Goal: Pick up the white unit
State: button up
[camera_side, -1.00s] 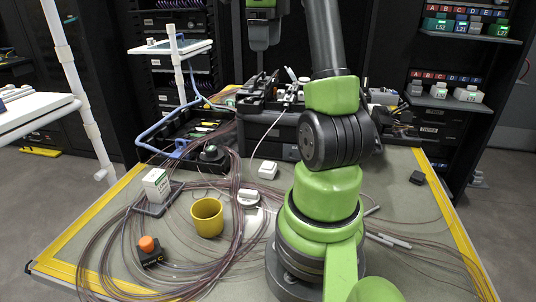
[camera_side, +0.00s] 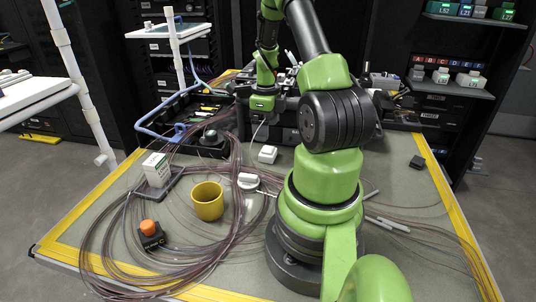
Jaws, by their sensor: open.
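A small white box-shaped unit (camera_side: 267,154) lies on the mat near the middle of the table, with a pale cable running up from it. Other white things are an upright white carton (camera_side: 157,169) at the left and a low white piece (camera_side: 248,181) right of the yellow cup; I cannot tell for certain which one the task names. My gripper (camera_side: 262,112) hangs pointing down above and behind the small white unit, apart from it. It is open with nothing visible in it; its fingertips are small and hard to make out against the dark equipment.
A yellow cup (camera_side: 207,201), a dark button box with an orange knob (camera_side: 150,233) and loose fibre coils (camera_side: 110,230) spread over the left half. A black tray (camera_side: 168,128) and dark equipment line the back. A small black block (camera_side: 417,162) lies at the right.

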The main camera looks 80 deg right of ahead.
aim_at(268, 148)
jog(key=f, duration=0.7)
jog(key=shift+s+a+f, duration=0.2)
jog(key=shift+s+f, duration=0.1)
jog(key=c, duration=1)
